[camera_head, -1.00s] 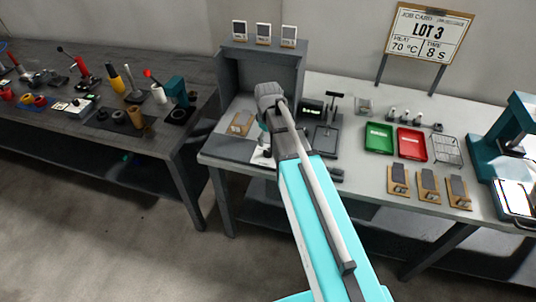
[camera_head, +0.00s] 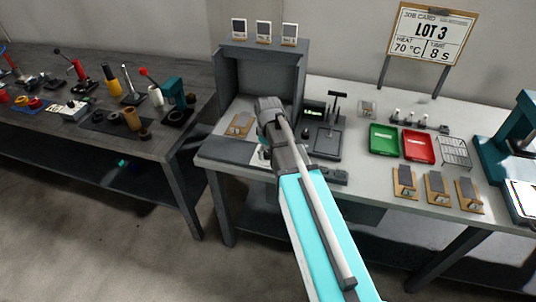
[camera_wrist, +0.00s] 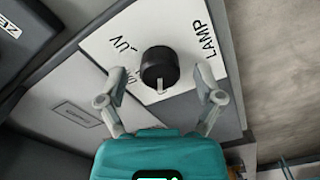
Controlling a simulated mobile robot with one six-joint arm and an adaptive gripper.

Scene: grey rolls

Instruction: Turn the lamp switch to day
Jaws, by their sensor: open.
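The lamp switch is a round black knob (camera_wrist: 160,66) with a pale pointer mark. It sits on a white plate (camera_wrist: 112,35) lettered LAMP and UV; another label is partly hidden by my finger, and I cannot read "day". The pointer is toward the bottom of the wrist view, toward my gripper body. My gripper (camera_wrist: 160,80) is open, one grey fingertip on each side of the knob, with visible gaps between. In the head view my wrist (camera_head: 272,125) hides most of the switch and my fingers, in front of the grey booth (camera_head: 228,85).
The booth stands on the light table (camera_head: 350,190). A wooden block (camera_head: 240,124) lies left of my wrist. A dark table (camera_head: 60,125) with tools is left.

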